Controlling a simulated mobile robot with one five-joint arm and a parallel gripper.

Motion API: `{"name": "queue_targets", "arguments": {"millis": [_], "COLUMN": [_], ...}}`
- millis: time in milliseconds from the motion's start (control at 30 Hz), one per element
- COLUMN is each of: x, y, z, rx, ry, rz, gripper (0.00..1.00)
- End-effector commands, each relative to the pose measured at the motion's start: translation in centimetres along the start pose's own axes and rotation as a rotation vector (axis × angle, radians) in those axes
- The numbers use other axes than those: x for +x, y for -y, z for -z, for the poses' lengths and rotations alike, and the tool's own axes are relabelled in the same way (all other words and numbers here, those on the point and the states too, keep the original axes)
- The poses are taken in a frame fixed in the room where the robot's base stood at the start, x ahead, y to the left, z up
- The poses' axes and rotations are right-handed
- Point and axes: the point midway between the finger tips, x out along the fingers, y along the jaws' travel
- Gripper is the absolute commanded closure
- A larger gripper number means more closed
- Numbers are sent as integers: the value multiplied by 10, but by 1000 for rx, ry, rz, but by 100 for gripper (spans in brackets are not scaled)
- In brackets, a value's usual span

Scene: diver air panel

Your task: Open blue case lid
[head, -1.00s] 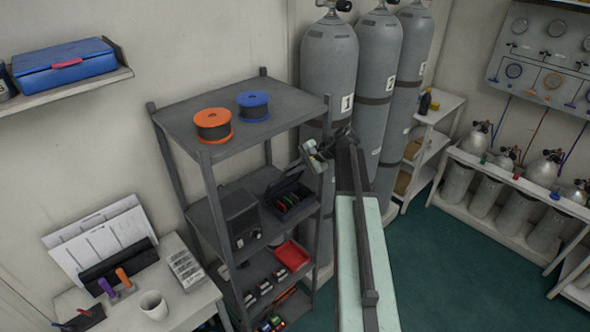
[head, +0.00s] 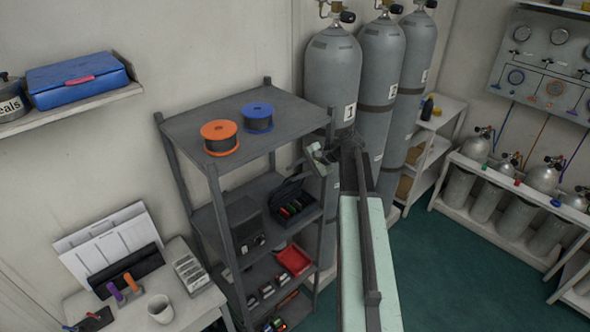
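The blue case (head: 77,80) lies on the wall shelf at the upper left. Its lid is shut, and a red latch or handle (head: 80,80) shows on its front. My gripper (head: 318,156) is at the end of my arm, beside the right side of the grey rack, far to the right of the case. It is small and partly lost against the rack post and the cylinders, so I cannot tell whether its fingers are open.
The wall shelf (head: 70,108) also holds a tin marked "seals" (head: 10,98). The grey rack (head: 205,125) carries an orange spool (head: 220,138) and a blue spool (head: 257,117). Tall cylinders (head: 333,75) stand behind my arm. Green floor (head: 440,270) is clear at right.

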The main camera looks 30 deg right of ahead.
Motion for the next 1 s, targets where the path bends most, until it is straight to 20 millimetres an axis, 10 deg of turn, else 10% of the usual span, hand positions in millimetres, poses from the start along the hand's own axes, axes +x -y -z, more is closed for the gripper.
{"name": "queue_targets", "arguments": {"millis": [400, 900, 1000], "x": [-45, -55, -49], "y": [-66, -80, -82], "z": [-89, -106, -107], "rx": [2, 0, -12], "ry": [-3, -2, 2], "rz": [1, 1, -11], "gripper": [70, 70, 98]}}
